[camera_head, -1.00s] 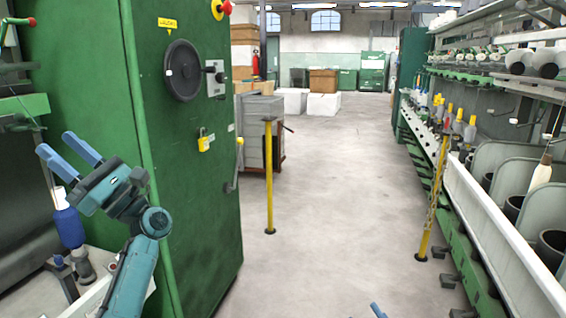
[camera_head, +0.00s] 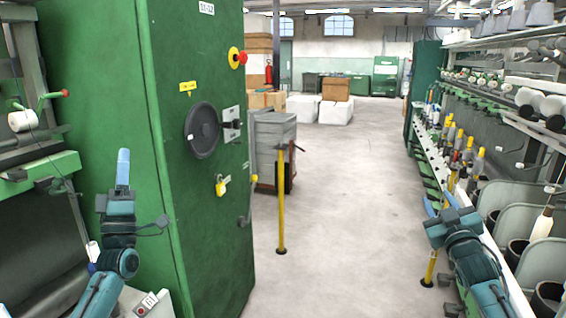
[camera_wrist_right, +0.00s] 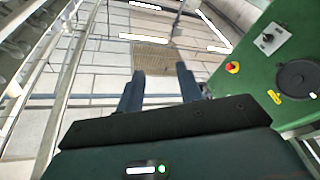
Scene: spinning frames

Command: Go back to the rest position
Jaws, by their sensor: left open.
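My left gripper (camera_head: 123,160) is raised at the left of the head view, in front of the green cabinet's left part. It is seen edge-on, so its blue fingers overlap; it is open, with nothing visible in it. My right gripper (camera_head: 438,203) is raised at the lower right of the head view, in front of the spinning frame. In the right wrist view its two dark fingers (camera_wrist_right: 160,71) stand apart with nothing between them, so it is open and empty.
The tall green cabinet (camera_head: 100,120) with a black handwheel (camera_head: 201,131) stands close on the left. The spinning frame (camera_head: 505,130) lines the right side. A yellow post (camera_head: 281,200) stands by the aisle. The grey floor (camera_head: 350,190) between is clear.

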